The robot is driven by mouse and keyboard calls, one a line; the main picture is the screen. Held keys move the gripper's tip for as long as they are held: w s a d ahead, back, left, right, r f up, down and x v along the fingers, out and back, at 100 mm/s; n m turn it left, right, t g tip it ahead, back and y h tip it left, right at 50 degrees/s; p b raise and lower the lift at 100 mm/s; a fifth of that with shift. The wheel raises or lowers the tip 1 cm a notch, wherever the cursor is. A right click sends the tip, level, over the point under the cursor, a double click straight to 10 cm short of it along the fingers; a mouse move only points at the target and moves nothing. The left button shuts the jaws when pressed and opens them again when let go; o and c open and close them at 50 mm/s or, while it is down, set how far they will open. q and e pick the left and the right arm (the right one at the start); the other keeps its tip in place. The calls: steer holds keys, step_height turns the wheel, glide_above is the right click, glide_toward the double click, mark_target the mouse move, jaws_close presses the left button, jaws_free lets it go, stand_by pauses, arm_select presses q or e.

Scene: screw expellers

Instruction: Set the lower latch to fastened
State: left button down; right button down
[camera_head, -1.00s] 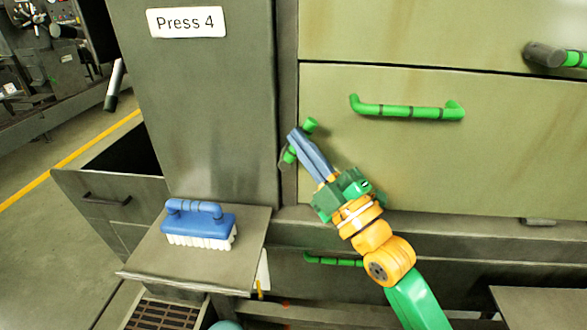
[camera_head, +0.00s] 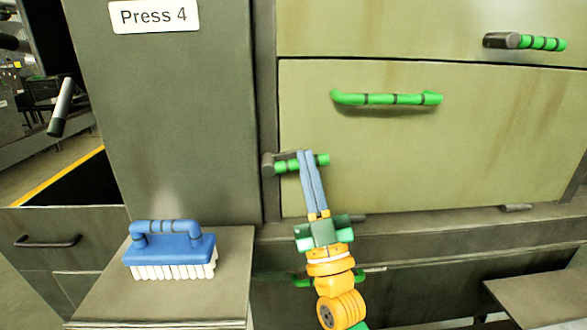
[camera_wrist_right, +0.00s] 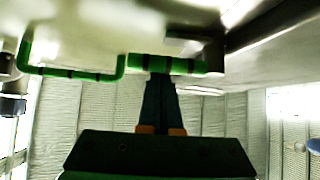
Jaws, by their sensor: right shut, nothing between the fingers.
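The lower latch (camera_head: 284,165) is at the left edge of the lower pale-green panel (camera_head: 470,150). Its dark pivot is at the left and its green-banded handle lies nearly level, pointing right over the panel. In the right wrist view the latch handle (camera_wrist_right: 165,64) runs level across the fingertips. My right gripper (camera_head: 306,154) is shut, with its blue fingers pointing up and crossing the handle. The fingers hold nothing; whether they touch the handle is unclear. In the right wrist view the gripper (camera_wrist_right: 160,76) sits just below the handle. My left gripper is out of view.
A green bar handle (camera_head: 388,98) is on the lower panel. Another latch (camera_head: 525,41) with a level green handle is at the upper right. A blue brush (camera_head: 170,248) rests on a grey shelf (camera_head: 160,305) at left. A Press 4 sign (camera_head: 153,15) is above.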

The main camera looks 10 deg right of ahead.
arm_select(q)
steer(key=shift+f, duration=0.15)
arm_select(e)
steer(key=shift+d+f, duration=0.1)
steer(key=shift+f, duration=0.4)
